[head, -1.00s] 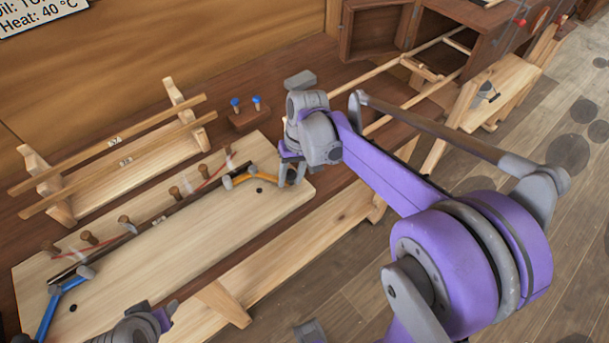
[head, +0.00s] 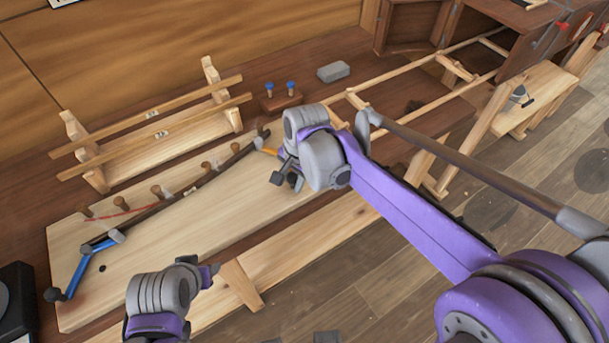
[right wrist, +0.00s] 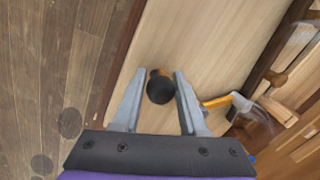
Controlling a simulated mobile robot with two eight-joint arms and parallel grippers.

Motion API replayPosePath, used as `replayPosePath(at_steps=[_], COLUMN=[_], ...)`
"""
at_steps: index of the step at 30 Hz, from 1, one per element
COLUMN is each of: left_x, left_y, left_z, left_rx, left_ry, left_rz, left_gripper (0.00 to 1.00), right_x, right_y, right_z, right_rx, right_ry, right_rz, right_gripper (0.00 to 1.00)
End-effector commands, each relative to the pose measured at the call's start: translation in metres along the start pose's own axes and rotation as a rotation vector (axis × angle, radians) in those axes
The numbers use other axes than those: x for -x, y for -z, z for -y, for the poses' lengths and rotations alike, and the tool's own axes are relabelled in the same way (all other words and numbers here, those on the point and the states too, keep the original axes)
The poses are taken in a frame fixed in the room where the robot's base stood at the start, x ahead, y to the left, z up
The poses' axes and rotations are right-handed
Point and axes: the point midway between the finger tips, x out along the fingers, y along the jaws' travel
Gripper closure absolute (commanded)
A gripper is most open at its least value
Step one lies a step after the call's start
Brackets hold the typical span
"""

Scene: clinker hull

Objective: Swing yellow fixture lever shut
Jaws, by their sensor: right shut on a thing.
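The yellow fixture lever (head: 270,151) is at the far right end of the pale board (head: 150,262). Its grey head (head: 263,138) is beside the end of the dark strip; contact is unclear. My right gripper (head: 287,180) hides most of the lever in the head view. In the right wrist view, the lever's yellow arm (right wrist: 217,102) runs right to its grey head. My right gripper (right wrist: 162,80) has its fingers on either side of the lever's black knob (right wrist: 160,90) and is shut on it. My left gripper (head: 208,274) is near the board's front edge, its jaws unclear.
A blue lever (head: 78,268) is at the board's left end. Wooden pegs (head: 157,191) stand along the dark strip (head: 190,188). A wooden rack (head: 165,142) and a block with blue-topped pins (head: 281,101) are behind. A grey block (head: 333,72) lies farther right.

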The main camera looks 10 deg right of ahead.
Motion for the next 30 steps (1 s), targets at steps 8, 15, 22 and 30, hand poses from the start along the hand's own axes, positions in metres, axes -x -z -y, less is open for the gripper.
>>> replayPosePath(at_steps=[8, 15, 22, 30], left_x=[-0.001, -0.002, -0.002, -0.002], left_y=[-0.001, -0.001, -0.001, -0.001], left_z=[0.0, 0.0, 0.0, 0.0], left_rx=[0.0, 0.0, 0.0, 0.0], left_ry=[0.0, 0.0, 0.0, 0.0], left_rz=[0.001, 0.001, 0.001, 0.001], left_gripper=[0.5, 0.5, 0.5, 0.5], right_x=[-0.004, -0.006, -0.006, -0.006], right_y=[-0.018, -0.024, -0.026, -0.026], right_z=[0.018, 0.028, 0.032, 0.033], right_rx=[-0.202, -0.313, -0.359, -0.366], right_ry=[0.001, 0.001, 0.002, 0.002], right_rz=[-0.038, -0.059, -0.067, -0.068], right_gripper=[1.0, 1.0, 1.0, 1.0])
